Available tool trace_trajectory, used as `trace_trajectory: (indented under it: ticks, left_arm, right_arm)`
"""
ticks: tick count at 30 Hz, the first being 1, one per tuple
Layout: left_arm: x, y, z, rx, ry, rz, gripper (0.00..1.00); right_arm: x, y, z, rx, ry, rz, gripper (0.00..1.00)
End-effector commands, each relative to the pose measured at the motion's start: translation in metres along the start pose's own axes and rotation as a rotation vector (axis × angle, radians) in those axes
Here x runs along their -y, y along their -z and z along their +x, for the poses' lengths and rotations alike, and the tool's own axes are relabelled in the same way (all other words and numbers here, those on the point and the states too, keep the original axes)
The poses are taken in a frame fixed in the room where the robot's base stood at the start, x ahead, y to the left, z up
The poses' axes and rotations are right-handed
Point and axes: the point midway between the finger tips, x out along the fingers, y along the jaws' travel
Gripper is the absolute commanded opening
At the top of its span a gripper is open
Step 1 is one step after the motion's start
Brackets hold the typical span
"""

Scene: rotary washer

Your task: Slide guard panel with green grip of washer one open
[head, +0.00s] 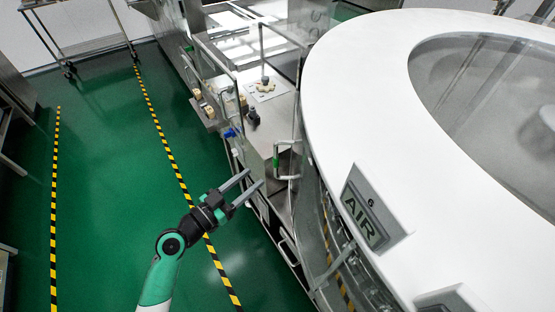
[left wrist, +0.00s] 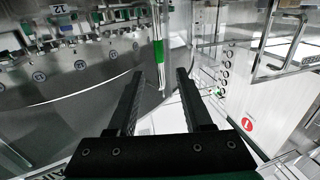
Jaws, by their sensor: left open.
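The green grip (head: 276,157) sits on a metal handle at the edge of the clear guard panel (head: 297,120), beside the big white round washer top. My left gripper (head: 255,177) is open and empty, its fingers pointing towards the grip from the left and a little below, apart from it in the head view. In the left wrist view the green grip (left wrist: 158,52) shows upright beyond and between the open fingertips (left wrist: 160,73). How far the fingers are from it in depth I cannot tell. My right gripper is not in view.
The white washer cover (head: 380,90) with an AIR sign (head: 363,218) fills the right side. A steel worktop (head: 268,125) with small parts lies behind the grip. The green floor (head: 100,180) with striped tape is open on the left; a cart (head: 85,45) stands at the back.

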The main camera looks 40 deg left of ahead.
Motion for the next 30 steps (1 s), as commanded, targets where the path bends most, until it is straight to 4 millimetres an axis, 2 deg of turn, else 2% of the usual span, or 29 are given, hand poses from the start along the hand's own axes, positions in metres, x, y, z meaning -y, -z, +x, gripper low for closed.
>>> trace_trajectory:
  ticks: [9, 12, 17, 24, 26, 30]
  left_arm:
    - [-0.002, 0.001, 0.07, -0.001, -0.004, 0.002, 0.51]
    - [-0.001, 0.001, 0.087, 0.0, -0.003, 0.002, 0.51]
    - [-0.001, 0.001, 0.101, 0.0, -0.002, 0.001, 0.51]
    - [-0.001, 0.001, 0.102, 0.0, -0.001, 0.001, 0.51]
    - [-0.001, 0.001, 0.102, 0.0, -0.001, 0.001, 0.43]
    - [-0.001, 0.001, 0.102, 0.0, -0.001, 0.001, 0.18]
  right_arm:
    - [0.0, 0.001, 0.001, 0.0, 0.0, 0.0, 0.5]
    - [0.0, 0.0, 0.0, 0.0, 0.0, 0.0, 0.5]
    - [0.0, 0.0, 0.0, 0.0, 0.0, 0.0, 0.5]
    - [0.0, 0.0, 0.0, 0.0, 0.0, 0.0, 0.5]
    - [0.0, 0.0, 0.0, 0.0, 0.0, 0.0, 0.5]
    - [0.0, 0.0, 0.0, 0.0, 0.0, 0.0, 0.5]
